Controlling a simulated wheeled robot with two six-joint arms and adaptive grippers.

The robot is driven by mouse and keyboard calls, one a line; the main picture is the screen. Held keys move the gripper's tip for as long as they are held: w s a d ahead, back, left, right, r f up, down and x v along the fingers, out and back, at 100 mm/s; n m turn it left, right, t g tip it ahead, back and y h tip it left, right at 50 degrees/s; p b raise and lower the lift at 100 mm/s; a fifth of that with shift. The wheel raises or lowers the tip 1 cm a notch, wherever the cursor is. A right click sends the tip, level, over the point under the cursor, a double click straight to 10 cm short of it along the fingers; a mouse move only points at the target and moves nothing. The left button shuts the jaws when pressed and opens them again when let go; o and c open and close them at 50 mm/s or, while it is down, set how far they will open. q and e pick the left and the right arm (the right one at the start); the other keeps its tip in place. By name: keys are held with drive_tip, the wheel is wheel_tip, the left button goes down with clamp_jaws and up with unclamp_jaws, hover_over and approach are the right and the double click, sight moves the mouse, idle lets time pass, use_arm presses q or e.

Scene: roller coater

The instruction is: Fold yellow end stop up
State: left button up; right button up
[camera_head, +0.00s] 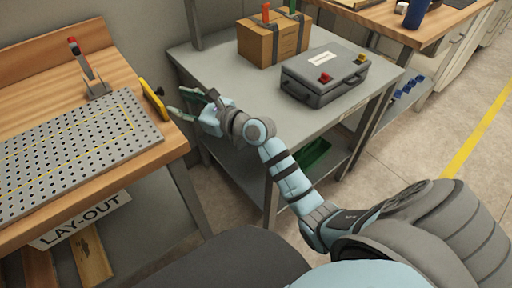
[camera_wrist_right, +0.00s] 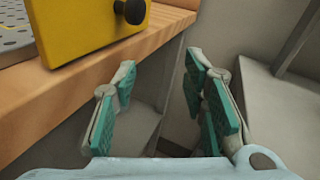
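The yellow end stop (camera_head: 152,99) is a narrow yellow plate with a black knob at the right edge of the wooden bench. It shows large at the top left of the right wrist view (camera_wrist_right: 85,28), its black knob on the right side. Its lower edge meets the bench edge; I cannot see a hinge. My right gripper (camera_head: 178,103) is open and empty, just right of the end stop and apart from it. In the wrist view its green-padded fingers (camera_wrist_right: 160,95) are spread below and right of the end stop. My left gripper is not in view.
The perforated grey plate (camera_head: 75,150) lies on the wooden bench (camera_head: 30,90), with a red-handled clamp (camera_head: 93,80) behind it. The grey table (camera_head: 225,85) right of the bench carries a cardboard box (camera_head: 262,45) and a grey case (camera_head: 325,80). A gap separates bench and table.

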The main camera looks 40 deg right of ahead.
use_arm(q)
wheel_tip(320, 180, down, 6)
drive_tip(key=b, duration=0.4)
use_arm(e)
drive_tip(key=s+d+f+m+p, duration=0.1)
drive_tip(key=s+d+p, duration=0.2)
drive_tip(key=s, duration=0.4)
drive_tip(key=s+d+p, duration=0.3)
drive_tip(key=s, duration=0.4)
use_arm(q)
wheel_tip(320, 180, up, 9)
drive_tip(key=p, duration=0.3)
use_arm(e)
drive_tip(key=s+d+f+n+g+h, duration=0.1)
drive_tip(key=s+f+n+g+h, duration=0.1)
drive_tip(key=f+n, duration=0.5)
drive_tip(key=s+d+f+n+g+h, duration=0.2)
drive_tip(key=f+n, duration=0.5)
drive_tip(key=f, duration=0.6)
drive_tip(key=shift+s+f+n+g+h, duration=0.2)
drive_tip(key=shift+s+n+g+h, duration=0.2)
drive_tip(key=shift+s+g, duration=0.2)
